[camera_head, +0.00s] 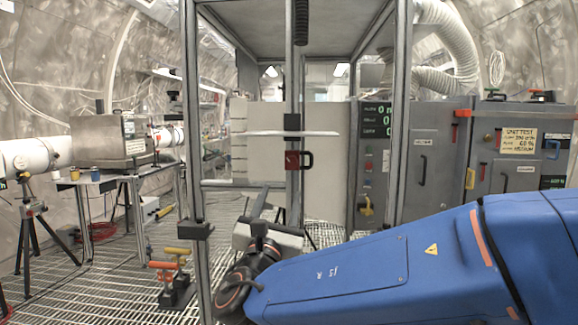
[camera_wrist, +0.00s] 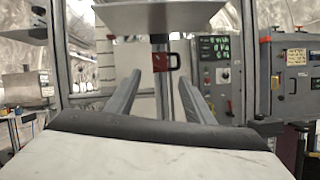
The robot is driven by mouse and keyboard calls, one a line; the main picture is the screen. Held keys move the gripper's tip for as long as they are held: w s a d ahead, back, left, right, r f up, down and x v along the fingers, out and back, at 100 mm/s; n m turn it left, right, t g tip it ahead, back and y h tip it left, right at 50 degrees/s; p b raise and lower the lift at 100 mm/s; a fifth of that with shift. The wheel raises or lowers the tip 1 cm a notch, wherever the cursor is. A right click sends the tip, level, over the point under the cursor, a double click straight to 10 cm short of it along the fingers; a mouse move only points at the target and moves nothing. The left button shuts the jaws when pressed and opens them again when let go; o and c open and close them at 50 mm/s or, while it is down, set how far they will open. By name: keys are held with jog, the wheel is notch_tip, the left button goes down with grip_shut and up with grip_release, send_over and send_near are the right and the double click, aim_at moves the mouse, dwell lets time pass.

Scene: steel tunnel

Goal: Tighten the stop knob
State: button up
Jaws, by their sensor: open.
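A red block with a black loop-like handle (camera_head: 298,160) sits on the middle upright post, just below a thin white plate (camera_head: 265,133). It looks like the stop knob, but I cannot be sure. The red block (camera_wrist: 172,62) also shows in the wrist view, ahead of my fingers and under the white plate (camera_wrist: 150,16). My gripper (camera_wrist: 159,85) is open and empty, with its two grey fingers apart and pointing towards the post. In the head view my gripper (camera_head: 272,206) is below the red block, apart from it.
Metal uprights (camera_head: 192,120) of the frame stand left and right of the post. Grey cabinets (camera_head: 435,155) with handles and a display (camera_head: 376,119) stand at the right. An orange-and-yellow-handled clamp (camera_head: 175,275) is on the grated floor. A workbench (camera_head: 95,181) is at the left.

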aim_at(291, 163)
jog(key=x, duration=1.5)
jog(key=shift+c, duration=0.2)
jog(key=c, duration=1)
